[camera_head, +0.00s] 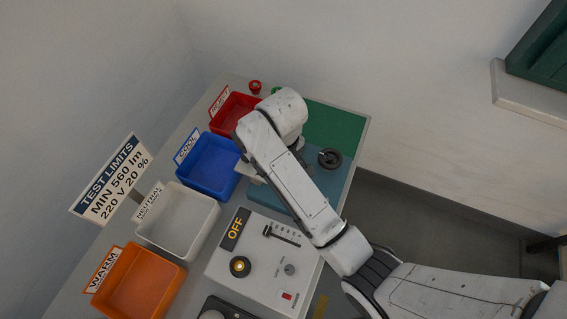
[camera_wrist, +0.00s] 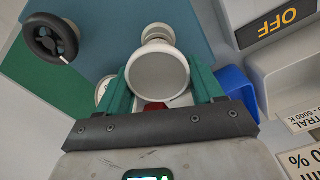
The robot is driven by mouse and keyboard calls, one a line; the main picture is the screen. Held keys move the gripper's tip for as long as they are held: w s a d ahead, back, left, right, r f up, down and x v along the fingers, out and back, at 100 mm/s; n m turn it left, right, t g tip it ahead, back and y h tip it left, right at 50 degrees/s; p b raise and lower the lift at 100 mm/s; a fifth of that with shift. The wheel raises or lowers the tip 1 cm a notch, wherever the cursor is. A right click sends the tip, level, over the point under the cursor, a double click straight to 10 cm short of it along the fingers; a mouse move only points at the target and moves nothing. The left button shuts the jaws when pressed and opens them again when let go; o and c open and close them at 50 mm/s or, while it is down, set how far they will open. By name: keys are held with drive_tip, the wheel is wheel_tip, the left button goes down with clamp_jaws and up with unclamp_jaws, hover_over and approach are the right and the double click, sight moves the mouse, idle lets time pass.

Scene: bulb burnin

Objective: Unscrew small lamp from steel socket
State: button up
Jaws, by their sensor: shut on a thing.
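In the wrist view my gripper (camera_wrist: 162,82) has its two teal fingers closed on either side of a small lamp (camera_wrist: 160,76). The lamp shows a round grey face and a pale rim. Just beyond it is a pale, ringed round part (camera_wrist: 158,34) on the blue fixture, which looks like the steel socket. The lamp overlaps this part, so I cannot tell whether its thread is still engaged. In the head view my arm hides the lamp and most of the gripper above the blue fixture (camera_head: 312,208).
A black handwheel (camera_head: 330,158) stands on the fixture. Red (camera_head: 233,108), blue (camera_head: 209,163), white (camera_head: 178,218) and orange (camera_head: 138,283) bins line the left side. A control box (camera_head: 262,262) with an OFF sign (camera_head: 235,229) stands in front. A green mat (camera_head: 337,128) lies behind.

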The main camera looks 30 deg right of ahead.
drive_tip(key=n, duration=0.6)
drive_tip(key=shift+s+a+f+n, duration=0.1)
drive_tip(key=shift+s+a+n, duration=0.2)
drive_tip(key=n, duration=0.4)
drive_tip(key=shift+a+n, duration=0.25)
drive_tip(key=shift+n, duration=0.15)
drive_tip(key=o, duration=0.9)
drive_tip(key=shift+a, duration=0.1)
drive_tip(key=shift+o, duration=0.2)
drive_tip(key=shift+w, duration=0.1)
